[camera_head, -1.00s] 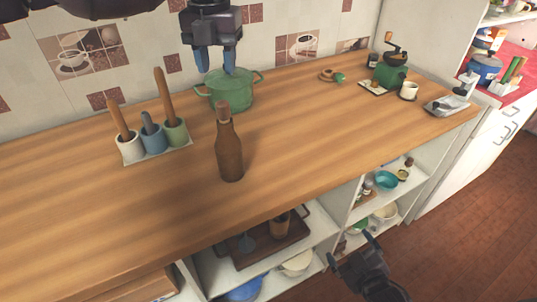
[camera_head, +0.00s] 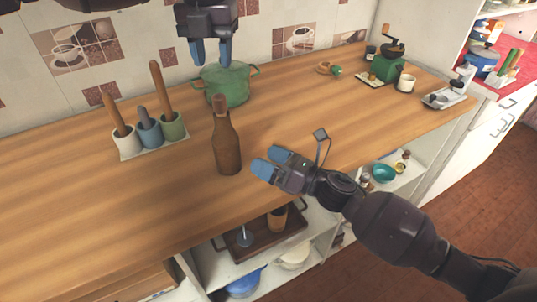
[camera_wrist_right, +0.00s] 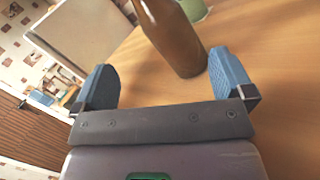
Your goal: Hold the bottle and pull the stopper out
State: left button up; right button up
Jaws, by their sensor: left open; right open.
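The brown bottle (camera_head: 227,149) stands upright on the wooden counter, with a lighter brown stopper (camera_head: 221,102) in its neck. In the right wrist view the bottle (camera_wrist_right: 172,38) is ahead of the fingers, its top cut off by the frame. My right gripper (camera_head: 269,167) is open and empty just right of the bottle's lower body, fingers pointing at it and apart from it. The right wrist view shows its two blue fingers (camera_wrist_right: 165,82) spread wide. My left gripper (camera_head: 211,53) is open, pointing down, above and behind the bottle near the green pot.
A green pot (camera_head: 229,90) stands behind the bottle. A holder (camera_head: 155,148) with three cups of wooden-handled tools is to its left. Shelves below hold a tray (camera_head: 270,246).

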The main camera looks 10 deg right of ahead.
aim_at(226, 146)
jog(key=n, duration=0.1)
jog(key=n+g, duration=0.1)
jog(key=shift+w+n+g, duration=0.3)
jog(key=shift+w+n, duration=0.1)
jog(key=n, duration=0.1)
jog(key=w+n+g, duration=0.1)
jog(key=n, duration=0.2)
jog(key=shift+w+f+g, duration=0.15)
jog(key=shift+f+g, duration=0.15)
jog(key=x, duration=1)
jog(key=shift+w+a, duration=0.1)
jog(key=shift+a, duration=0.2)
